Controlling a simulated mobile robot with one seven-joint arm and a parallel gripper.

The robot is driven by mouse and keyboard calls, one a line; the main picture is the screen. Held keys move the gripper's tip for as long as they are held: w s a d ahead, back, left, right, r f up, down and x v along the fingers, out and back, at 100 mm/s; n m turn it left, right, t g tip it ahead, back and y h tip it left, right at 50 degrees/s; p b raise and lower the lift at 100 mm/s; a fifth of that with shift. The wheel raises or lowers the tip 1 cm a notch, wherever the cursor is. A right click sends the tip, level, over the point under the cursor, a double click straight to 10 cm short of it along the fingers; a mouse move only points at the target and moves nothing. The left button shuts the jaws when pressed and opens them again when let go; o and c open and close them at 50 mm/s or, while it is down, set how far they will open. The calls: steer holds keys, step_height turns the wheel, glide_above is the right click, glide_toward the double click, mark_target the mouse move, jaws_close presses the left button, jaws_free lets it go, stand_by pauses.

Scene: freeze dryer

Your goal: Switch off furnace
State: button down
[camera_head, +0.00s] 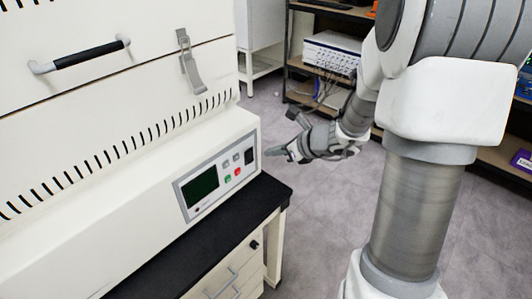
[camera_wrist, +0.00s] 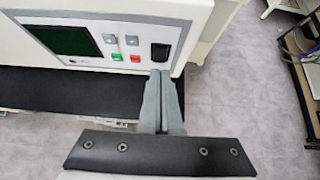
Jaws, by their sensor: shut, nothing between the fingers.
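The furnace (camera_head: 95,190) is a large white cabinet on the left in the head view. Its control panel (camera_head: 215,178) has a dark green screen (camera_head: 200,187), small grey buttons, a green button (camera_head: 228,179), a red button (camera_head: 238,171) and a black rocker switch (camera_head: 249,156) at the right end. In the wrist view the black switch (camera_wrist: 161,52) is just beyond my fingertips, with the red button (camera_wrist: 136,58) to the left. My gripper (camera_head: 272,152) is shut and empty, its tips close to the panel's right end. Contact with the switch cannot be told.
The furnace stands on a black-topped bench (camera_head: 215,245) with drawers, its edge below my gripper. A dark shelf rack (camera_head: 300,75) with a white instrument (camera_head: 332,52) stands behind. The grey floor (camera_head: 320,225) right of the bench is clear.

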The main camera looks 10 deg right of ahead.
steer(key=s+d+r+p, duration=0.1)
steer(key=s+d+r, duration=0.1)
steer(key=r, duration=0.3)
steer(key=shift+s+d+r, duration=0.15)
steer(key=shift+s, duration=0.55)
